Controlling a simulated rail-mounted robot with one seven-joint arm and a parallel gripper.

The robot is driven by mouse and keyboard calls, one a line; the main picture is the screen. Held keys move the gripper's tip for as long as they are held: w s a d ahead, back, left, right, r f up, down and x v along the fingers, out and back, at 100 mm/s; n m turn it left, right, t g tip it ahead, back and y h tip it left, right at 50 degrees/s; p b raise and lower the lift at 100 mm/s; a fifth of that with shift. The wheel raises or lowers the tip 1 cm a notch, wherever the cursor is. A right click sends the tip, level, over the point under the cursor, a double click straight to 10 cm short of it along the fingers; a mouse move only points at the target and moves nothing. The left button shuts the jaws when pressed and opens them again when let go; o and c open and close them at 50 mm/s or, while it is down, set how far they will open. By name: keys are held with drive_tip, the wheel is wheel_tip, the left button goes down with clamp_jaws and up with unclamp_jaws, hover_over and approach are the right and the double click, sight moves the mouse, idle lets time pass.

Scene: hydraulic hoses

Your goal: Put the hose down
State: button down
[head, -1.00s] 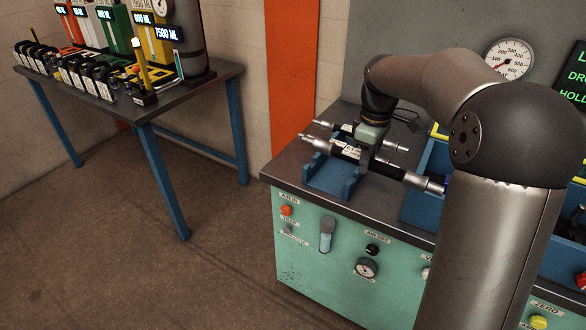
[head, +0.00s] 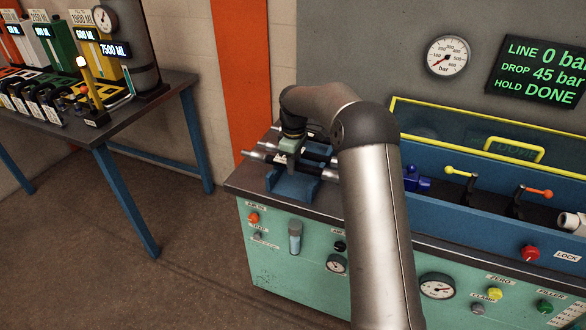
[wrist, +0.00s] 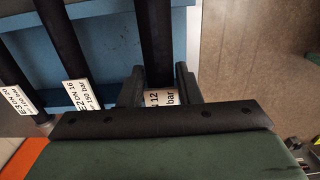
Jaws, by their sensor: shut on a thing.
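My gripper (head: 289,150) is over the blue hose rack (head: 291,187) on the bench's left end. In the wrist view its fingers (wrist: 160,88) are shut around a black hose (wrist: 157,40) with a white label, partly hidden, reading "12" and "bar". The held hose lies along the rack's right side in that view; I cannot tell whether it touches the rack (wrist: 108,45). Two more black hoses lie beside it, labelled E2 DN 16 (wrist: 68,55) and E3 DN 20 (wrist: 14,75). In the head view my arm hides the hoses' right ends.
Right of the rack is a blue trough (head: 470,213) with valves and a clear yellow-framed cover (head: 500,150). The screen (head: 545,75) reads LINE 0 bar, DROP 45 bar, HOLD DONE. A side table (head: 130,118) with cylinders and blocks stands left, with open floor between.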

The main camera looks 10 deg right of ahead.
drive_tip(key=shift+w+a+f, duration=0.1)
drive_tip(key=shift+w+f, duration=0.1)
drive_tip(key=shift+f, duration=1.55)
drive_tip(key=shift+f, duration=0.2)
drive_tip(key=c, duration=1.1)
unclamp_jaws()
drive_tip(key=shift+o, duration=0.2)
